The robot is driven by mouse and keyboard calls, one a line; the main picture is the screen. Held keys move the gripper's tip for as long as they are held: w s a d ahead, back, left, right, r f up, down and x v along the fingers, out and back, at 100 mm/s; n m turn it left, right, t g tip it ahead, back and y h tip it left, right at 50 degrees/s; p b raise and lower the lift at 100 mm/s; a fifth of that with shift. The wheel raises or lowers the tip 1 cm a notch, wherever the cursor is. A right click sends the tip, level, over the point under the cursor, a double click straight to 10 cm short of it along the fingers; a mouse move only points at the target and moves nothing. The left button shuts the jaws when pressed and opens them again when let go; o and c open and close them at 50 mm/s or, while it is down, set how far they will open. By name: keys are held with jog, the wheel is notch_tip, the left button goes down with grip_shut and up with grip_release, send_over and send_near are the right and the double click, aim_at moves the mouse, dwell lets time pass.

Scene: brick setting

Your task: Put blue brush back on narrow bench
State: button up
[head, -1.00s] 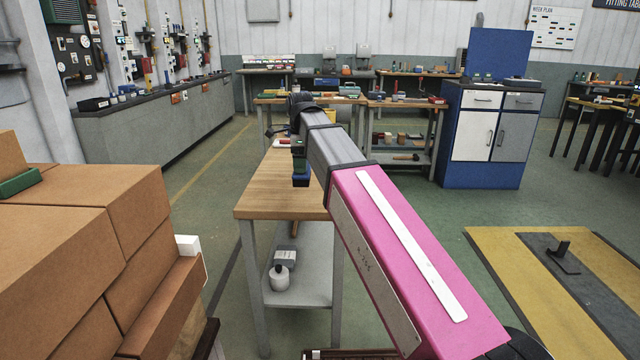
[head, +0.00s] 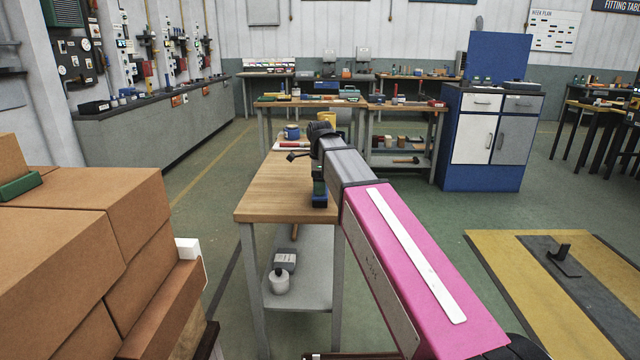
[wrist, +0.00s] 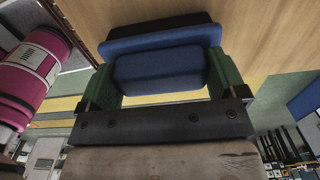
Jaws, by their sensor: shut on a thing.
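The blue brush (wrist: 160,66) fills the upper middle of the wrist view, with a dark edge on its far side. My gripper (wrist: 165,78) is shut on it, one green finger at each end. In the head view the brush (head: 319,201) is a small blue block below my gripper (head: 319,186), at the right side of the narrow bench (head: 268,195). The bench has a wooden top and grey legs. The brush is over or very close to the wood; I cannot tell whether it touches. My arm hides the bench's right edge.
A blue mug (head: 292,132) and a red-handled item (head: 293,145) are at the bench's far end. Cardboard boxes (head: 75,240) are stacked at the left. The bench top's near left part is clear.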

jog(key=shift+f, duration=0.1)
jog(key=o, duration=0.6)
notch_tip(320, 180, up, 12)
dwell(0.4)
